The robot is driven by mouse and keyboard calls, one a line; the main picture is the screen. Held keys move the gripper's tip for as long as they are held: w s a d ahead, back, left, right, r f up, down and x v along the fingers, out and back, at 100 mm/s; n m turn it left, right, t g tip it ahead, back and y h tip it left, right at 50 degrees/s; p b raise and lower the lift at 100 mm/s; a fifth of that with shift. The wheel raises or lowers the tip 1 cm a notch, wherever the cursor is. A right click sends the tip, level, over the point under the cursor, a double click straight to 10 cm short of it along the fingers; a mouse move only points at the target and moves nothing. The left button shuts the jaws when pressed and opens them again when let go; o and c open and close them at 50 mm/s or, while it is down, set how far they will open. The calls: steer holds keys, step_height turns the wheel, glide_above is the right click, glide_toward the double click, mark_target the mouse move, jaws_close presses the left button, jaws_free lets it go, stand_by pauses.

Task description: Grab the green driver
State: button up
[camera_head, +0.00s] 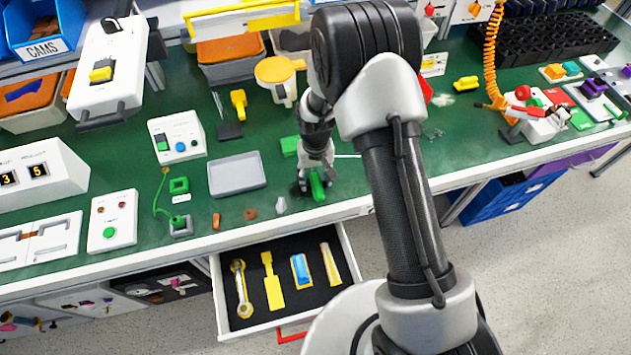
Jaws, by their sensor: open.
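The green driver (317,186) lies on the green workbench near its front edge, its green handle pointing toward the front. My gripper (313,182) is pointed down right over it, with the fingers open around or beside the handle. From this view I cannot tell whether the fingers touch it. My gripper and wrist hide the driver's far end.
An open drawer (218,284) with yellow and blue tools juts out below the front edge. A grey tray (238,188) lies to the left, and a green block (290,146) sits just behind my gripper.

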jaws_close()
stand_by(0.5)
steer(key=shift+r, duration=0.1)
